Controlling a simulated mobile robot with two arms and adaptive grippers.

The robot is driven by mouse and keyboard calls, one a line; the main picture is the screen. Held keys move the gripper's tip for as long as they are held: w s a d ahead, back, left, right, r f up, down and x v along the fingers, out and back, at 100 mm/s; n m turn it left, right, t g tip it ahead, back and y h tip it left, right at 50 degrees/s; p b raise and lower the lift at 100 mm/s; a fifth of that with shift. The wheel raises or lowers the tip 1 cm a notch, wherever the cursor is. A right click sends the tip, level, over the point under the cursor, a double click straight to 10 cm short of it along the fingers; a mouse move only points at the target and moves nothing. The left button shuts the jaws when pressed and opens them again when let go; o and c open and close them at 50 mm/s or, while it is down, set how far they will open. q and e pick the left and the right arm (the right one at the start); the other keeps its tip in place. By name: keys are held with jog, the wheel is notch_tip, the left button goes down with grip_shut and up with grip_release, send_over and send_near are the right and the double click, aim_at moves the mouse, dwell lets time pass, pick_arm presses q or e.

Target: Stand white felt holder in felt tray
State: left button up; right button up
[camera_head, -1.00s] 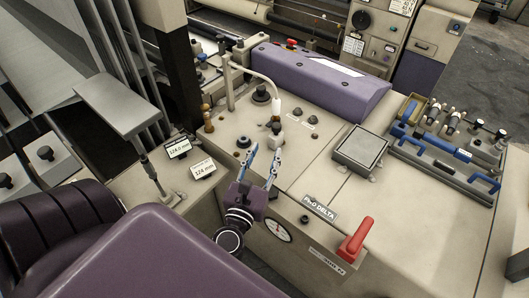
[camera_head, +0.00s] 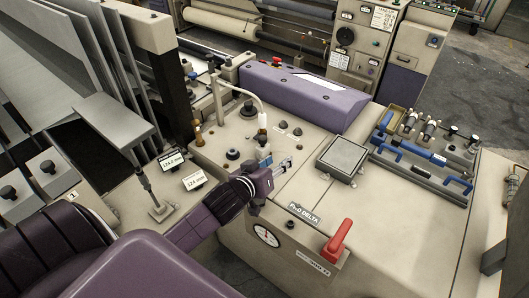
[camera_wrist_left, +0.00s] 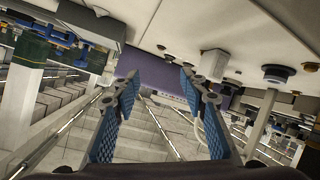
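My left gripper (camera_head: 280,168) reaches over the front of the cream machine top, its fingers pointing right. The left wrist view shows its two blue-padded fingers (camera_wrist_left: 160,95) spread apart with nothing between them. Several small holders with pale and dark parts (camera_head: 429,130) stand at the back of a tool tray (camera_head: 408,175) on the right of the machine top. I cannot tell which is the white felt holder, or whether a small beige open box (camera_head: 390,118) at the left of that group is the felt tray. The left gripper is well left of them. My right gripper is not in view.
A grey square box (camera_head: 342,158) lies between my left gripper and the tool tray. A bent pipe (camera_head: 236,90) and several knobs stand behind the gripper. A red lever (camera_head: 337,241) projects at the front. The front right top is clear.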

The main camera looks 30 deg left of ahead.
aim_at(261, 141)
pick_arm(q)
jog(key=a+y, duration=0.1)
jog(key=a, duration=0.1)
jog(key=a+r+m+y, duration=0.1)
jog(key=a, duration=0.1)
jog(key=a+r+y, duration=0.1)
jog(key=a, duration=0.1)
jog(key=shift+w+a+r+m+y, duration=0.15)
jog(key=shift+a+m+y, duration=0.15)
jog(key=shift+a+y, duration=0.1)
jog(key=shift+p+x, duration=0.5)
jog(key=shift+x, duration=0.75)
jog(key=shift+w+a+f, duration=0.15)
jog(key=shift+w+f, duration=0.05)
jog(key=shift+w, duration=0.1)
jog(key=p+x, duration=0.1)
jog(key=x, duration=0.2)
jog(key=shift+s+f, duration=0.15)
jog(key=shift+f, duration=0.05)
jog(key=shift+w+a+f+p, duration=0.2)
jog(key=shift+w+f+p, duration=0.1)
jog(key=shift+w, duration=0.15)
grip_shut()
